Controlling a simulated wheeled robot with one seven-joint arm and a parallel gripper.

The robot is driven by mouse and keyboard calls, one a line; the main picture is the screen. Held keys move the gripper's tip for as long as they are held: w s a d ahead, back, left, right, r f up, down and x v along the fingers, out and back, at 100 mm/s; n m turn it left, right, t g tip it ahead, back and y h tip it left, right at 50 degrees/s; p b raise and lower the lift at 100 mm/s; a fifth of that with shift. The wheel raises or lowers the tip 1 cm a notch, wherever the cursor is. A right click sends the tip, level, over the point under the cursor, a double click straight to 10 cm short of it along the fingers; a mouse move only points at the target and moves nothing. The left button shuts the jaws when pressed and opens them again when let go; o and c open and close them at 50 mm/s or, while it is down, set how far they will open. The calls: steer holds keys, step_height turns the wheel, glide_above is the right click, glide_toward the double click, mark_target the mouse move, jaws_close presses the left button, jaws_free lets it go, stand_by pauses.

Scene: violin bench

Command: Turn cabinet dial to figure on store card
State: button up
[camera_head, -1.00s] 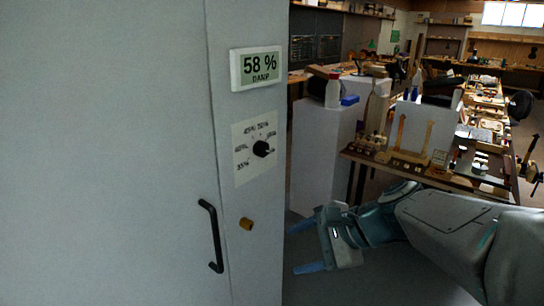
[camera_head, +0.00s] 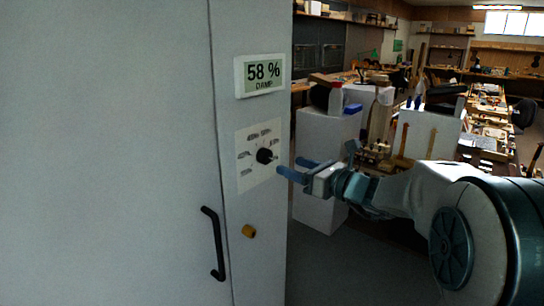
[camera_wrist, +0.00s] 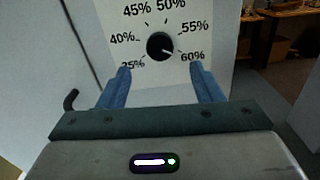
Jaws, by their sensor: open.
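The cabinet dial is a round black knob (camera_head: 266,155) on a white scale plate (camera_head: 246,178) on the pale grey cabinet (camera_head: 130,120). In the wrist view the knob (camera_wrist: 160,45) sits among marks from 35% to 60%. Its pale pointer line seems to aim to the lower right, near 60%. My gripper (camera_head: 290,167) is open just right of the knob. In the wrist view its blue fingers (camera_wrist: 160,68) point at the plate, either side of the knob's line, with nothing between them. I cannot make out a store card.
A display (camera_head: 259,75) above the dial reads 58 % DAMP. A black door handle (camera_head: 214,243) and a small yellow-brown knob (camera_head: 249,231) are lower on the cabinet. A white stand (camera_head: 322,140) and a cluttered workbench are behind my arm.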

mark_target(268, 158)
steer(key=p+x, duration=0.1)
steer(key=x, duration=0.6)
steer(key=shift+w+a+p, duration=0.25)
steer(key=shift+a+p, duration=0.05)
steer(key=shift+a, duration=0.05)
steer(key=c, duration=1)
